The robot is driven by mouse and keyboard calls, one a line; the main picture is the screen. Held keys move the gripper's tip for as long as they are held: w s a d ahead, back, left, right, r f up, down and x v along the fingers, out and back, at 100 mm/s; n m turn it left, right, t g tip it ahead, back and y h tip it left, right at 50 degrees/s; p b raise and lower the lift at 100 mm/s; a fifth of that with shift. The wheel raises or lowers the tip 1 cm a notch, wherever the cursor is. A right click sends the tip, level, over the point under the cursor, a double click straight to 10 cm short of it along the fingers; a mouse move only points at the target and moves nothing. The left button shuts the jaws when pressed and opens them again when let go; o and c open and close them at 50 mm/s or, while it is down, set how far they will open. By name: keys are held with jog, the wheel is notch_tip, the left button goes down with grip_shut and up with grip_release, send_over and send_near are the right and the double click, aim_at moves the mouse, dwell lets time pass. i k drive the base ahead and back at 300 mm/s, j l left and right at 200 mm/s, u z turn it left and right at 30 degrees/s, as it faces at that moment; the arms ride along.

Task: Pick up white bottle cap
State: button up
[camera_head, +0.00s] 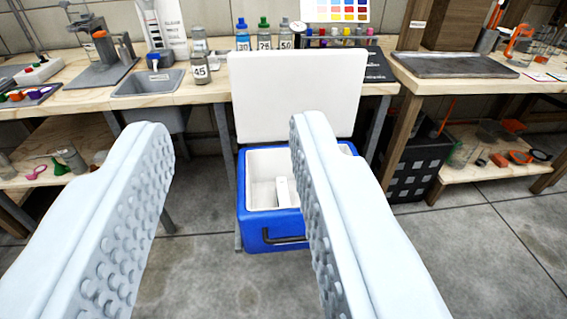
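No white bottle cap can be made out for certain. A small round whitish thing (298,26) stands at the back of the bench by the bottles, too small to identify. Three bottles there have a blue top (241,24), a green top (263,22) and a pale top (286,26). A jar marked 45 (200,69) stands nearer the bench's front edge. My gripper (229,120) is open, its two pale, studded fingers wide apart with nothing between them. It is in front of the bench, and its right finger hides part of the cooler.
A blue cooler (262,229) with its white lid (295,95) raised stands on the floor; a white piece (283,191) is inside. A grey sink (149,83) is at left, a dark tray (455,65) at right. A black crate (420,165) stands below. The foreground floor is clear.

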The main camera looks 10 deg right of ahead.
aim_at(198, 59)
jog(key=i+l+u, duration=0.1)
jog(key=l, duration=0.25)
jog(key=i+l+u, duration=0.25)
jog(key=l, duration=0.45)
jog(key=i+l+u, duration=0.15)
jog(key=i+j+z, duration=0.25)
jog(key=i+j, duration=0.15)
jog(key=i+j+z, duration=0.25)
jog(key=j, duration=0.35)
jog(key=i, duration=0.1)
